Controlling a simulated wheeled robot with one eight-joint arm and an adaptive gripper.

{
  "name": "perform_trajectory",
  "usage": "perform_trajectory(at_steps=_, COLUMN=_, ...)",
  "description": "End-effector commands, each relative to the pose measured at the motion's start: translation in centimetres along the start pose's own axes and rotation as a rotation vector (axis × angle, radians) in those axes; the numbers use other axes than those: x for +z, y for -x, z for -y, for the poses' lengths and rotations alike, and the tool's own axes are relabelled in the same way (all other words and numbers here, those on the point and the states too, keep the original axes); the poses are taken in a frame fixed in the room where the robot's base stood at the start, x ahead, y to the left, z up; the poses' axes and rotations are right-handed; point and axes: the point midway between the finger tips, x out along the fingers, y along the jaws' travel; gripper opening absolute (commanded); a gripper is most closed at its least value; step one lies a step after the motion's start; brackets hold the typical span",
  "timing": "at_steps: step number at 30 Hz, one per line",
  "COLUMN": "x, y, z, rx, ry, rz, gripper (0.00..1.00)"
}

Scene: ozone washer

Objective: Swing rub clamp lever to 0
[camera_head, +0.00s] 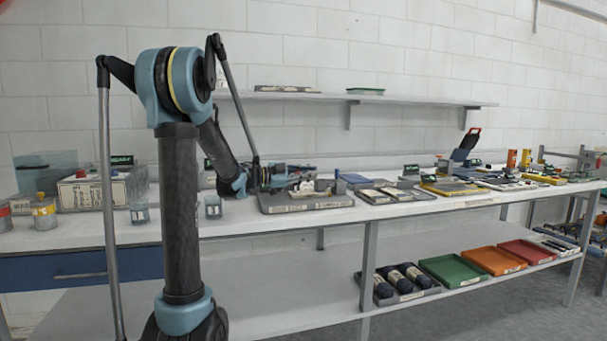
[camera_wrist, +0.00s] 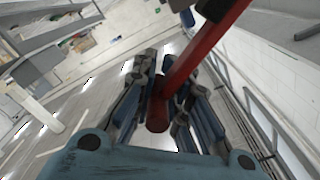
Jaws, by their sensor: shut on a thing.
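My arm reaches over the bench in the head view, and my gripper (camera_head: 277,177) is low over a grey tray or base plate (camera_head: 330,202) with small pale parts on it. In the wrist view my gripper (camera_wrist: 163,95) has its dark fingers on both sides of a red bar-shaped lever (camera_wrist: 203,58) and is shut on it. The lever runs slanted from upper right to a rounded end between the fingers. A dark part (camera_wrist: 213,8) shows at its upper end. I cannot make out the lever or any scale mark in the head view.
Several flat trays and parts (camera_head: 455,187) lie along the bench to the right. A black and red device (camera_head: 467,143) stands farther right. Jars and a box (camera_head: 92,190) stand at left. Coloured trays (camera_head: 490,260) rest on the lower shelf. A wall shelf (camera_head: 350,99) hangs behind.

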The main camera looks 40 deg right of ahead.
Motion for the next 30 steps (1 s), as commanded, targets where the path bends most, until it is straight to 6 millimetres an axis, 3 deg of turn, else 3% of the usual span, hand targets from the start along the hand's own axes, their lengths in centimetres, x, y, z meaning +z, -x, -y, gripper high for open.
perform_trajectory(at_steps=11, x=0.1, y=0.0, z=-0.1, rx=0.0, ry=0.002, rz=0.003, gripper=0.0)
perform_trajectory(at_steps=12, x=0.1, y=0.0, z=-0.1, rx=0.0, ry=0.002, rz=0.003, gripper=0.17)
perform_trajectory(at_steps=15, x=0.1, y=0.0, z=-0.1, rx=0.0, ry=0.001, rz=0.002, gripper=0.33)
perform_trajectory(at_steps=25, x=0.0, y=0.0, z=-0.1, rx=0.001, ry=0.001, rz=0.001, gripper=0.33)
perform_trajectory(at_steps=30, x=0.1, y=1.3, z=0.0, rx=-0.001, ry=0.001, rz=0.002, gripper=0.33)
